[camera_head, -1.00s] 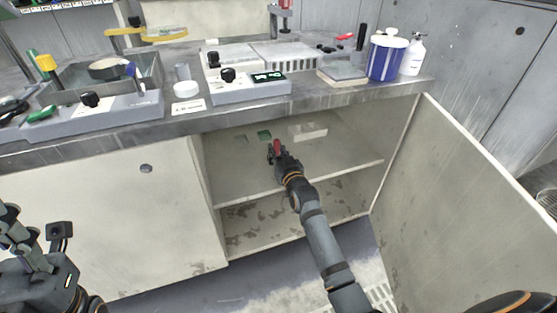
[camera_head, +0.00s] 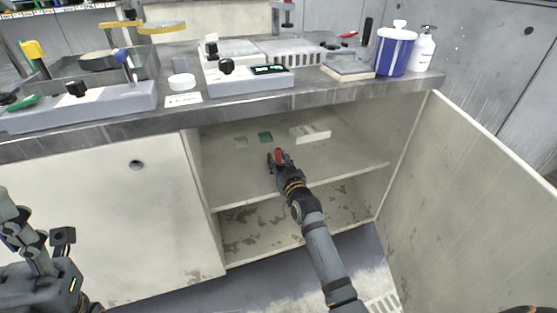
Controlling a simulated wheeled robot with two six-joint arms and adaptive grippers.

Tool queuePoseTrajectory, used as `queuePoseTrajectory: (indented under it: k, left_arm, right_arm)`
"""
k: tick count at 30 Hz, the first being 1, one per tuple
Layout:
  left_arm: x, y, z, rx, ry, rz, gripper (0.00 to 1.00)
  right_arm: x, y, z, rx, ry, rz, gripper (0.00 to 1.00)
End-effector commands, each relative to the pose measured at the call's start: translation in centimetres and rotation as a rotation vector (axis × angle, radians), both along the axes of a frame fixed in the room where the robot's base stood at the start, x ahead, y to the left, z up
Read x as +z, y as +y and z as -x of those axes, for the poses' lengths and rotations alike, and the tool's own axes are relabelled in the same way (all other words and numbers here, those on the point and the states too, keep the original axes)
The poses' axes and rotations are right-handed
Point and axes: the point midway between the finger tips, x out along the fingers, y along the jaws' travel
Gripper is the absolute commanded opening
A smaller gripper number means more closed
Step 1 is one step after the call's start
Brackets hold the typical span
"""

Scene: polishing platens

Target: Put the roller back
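A small red piece (camera_head: 279,156), which I take to be the roller's handle, shows at my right gripper (camera_head: 275,160). The gripper looks shut on it, with the dark fingers hiding the rest. The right arm reaches into the open cabinet under the bench, and the gripper is over the inner shelf (camera_head: 340,165), near its front. I cannot tell whether the red piece touches the shelf. My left gripper (camera_head: 22,235) is at the lower left, in front of the closed cabinet door, with nothing seen in it; its fingers are partly cut off.
A green block (camera_head: 265,137) and a pale block (camera_head: 310,134) lie deeper on the shelf. The open door (camera_head: 475,190) stands at the right. The benchtop above holds polishing units, a blue-and-white jar (camera_head: 395,52) and a white pump bottle (camera_head: 423,52). The shelf's right side is clear.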

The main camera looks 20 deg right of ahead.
Motion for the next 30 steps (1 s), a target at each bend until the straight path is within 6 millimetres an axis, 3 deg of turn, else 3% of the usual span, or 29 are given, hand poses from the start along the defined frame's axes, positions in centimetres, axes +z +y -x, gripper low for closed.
queuePoseTrajectory:
  k: [11, 14, 19, 24, 30]
  left_arm:
    - [0.3, 0.0, 0.0, 0.000, 0.000, 0.000, 0.40]
    - [1.2, 0.1, 0.0, -0.003, 0.000, 0.003, 0.40]
    - [2.9, 0.2, 0.1, -0.008, -0.006, 0.010, 0.40]
    - [3.5, 0.3, 0.3, -0.014, -0.012, 0.015, 0.40]
    - [3.5, 0.3, 0.3, -0.019, -0.011, 0.011, 0.40]
  right_arm:
    - [0.4, 0.0, 0.1, 0.000, 0.000, 0.000, 0.40]
    - [0.5, -0.1, 1.7, 0.000, 0.003, -0.002, 0.40]
    - [0.6, -0.2, 6.0, 0.000, 0.004, -0.001, 0.40]
    - [0.4, -0.3, 9.7, 0.000, 0.002, -0.002, 0.40]
    - [0.3, -0.4, 11.8, 0.000, 0.000, -0.001, 0.40]
